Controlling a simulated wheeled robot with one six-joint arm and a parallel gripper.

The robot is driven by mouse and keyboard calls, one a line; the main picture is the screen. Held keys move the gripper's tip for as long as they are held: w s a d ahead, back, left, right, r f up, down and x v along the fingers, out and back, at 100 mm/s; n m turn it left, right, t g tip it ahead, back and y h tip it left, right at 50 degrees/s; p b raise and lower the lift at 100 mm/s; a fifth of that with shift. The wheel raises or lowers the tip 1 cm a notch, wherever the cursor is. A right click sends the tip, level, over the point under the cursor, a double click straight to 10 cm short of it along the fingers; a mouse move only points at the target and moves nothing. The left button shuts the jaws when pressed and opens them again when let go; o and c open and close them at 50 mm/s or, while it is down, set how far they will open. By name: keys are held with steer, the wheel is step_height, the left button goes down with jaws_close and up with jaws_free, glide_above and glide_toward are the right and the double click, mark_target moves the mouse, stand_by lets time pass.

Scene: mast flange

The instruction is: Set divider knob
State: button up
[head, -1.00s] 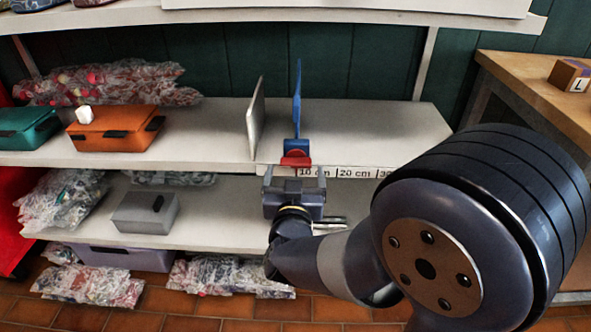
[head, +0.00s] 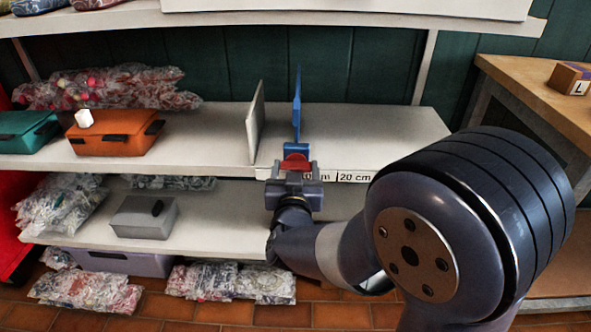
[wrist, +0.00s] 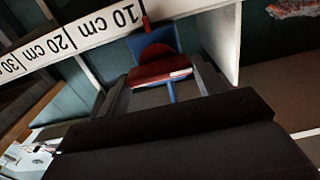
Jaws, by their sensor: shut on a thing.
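The blue divider (head: 297,105) stands upright on the middle shelf, and its red knob (head: 294,163) sits at the shelf's front edge. My gripper (head: 296,167) is at the front of the shelf, shut on the red knob. In the wrist view the red knob (wrist: 160,68) lies between the ends of the two fingers (wrist: 160,82), with the blue part of the divider (wrist: 152,42) behind it. The wrist view shows "10 cm" (wrist: 122,18) beside the knob.
A pale upright panel (head: 255,122) stands close left of the divider. Orange (head: 115,135) and teal (head: 28,130) boxes stand further left. The shelf right of the divider (head: 380,130) is clear. A grey box (head: 143,220) stands on the shelf below. A wooden bench (head: 520,75) stands at right.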

steer(key=shift+c, duration=1.1)
steer(key=n+p, duration=0.3)
steer(key=shift+a+r+n, duration=0.1)
steer(key=shift+r+n, duration=0.05)
steer(key=shift+n, duration=0.15)
steer(key=n+p, duration=0.3)
steer(key=n, duration=0.1)
steer(key=shift+a+n, duration=0.1)
steer(key=shift+n, duration=0.2)
steer(key=n+p, duration=0.1)
steer(key=n, duration=0.1)
steer(key=n+p, duration=0.2)
steer(key=n, duration=0.1)
steer(key=shift+a+f, duration=0.1)
steer(key=shift+f, duration=0.1)
steer(key=shift+f+n+p, duration=0.2)
steer(key=shift+n+p, duration=0.75)
steer(key=shift+n, duration=1.45)
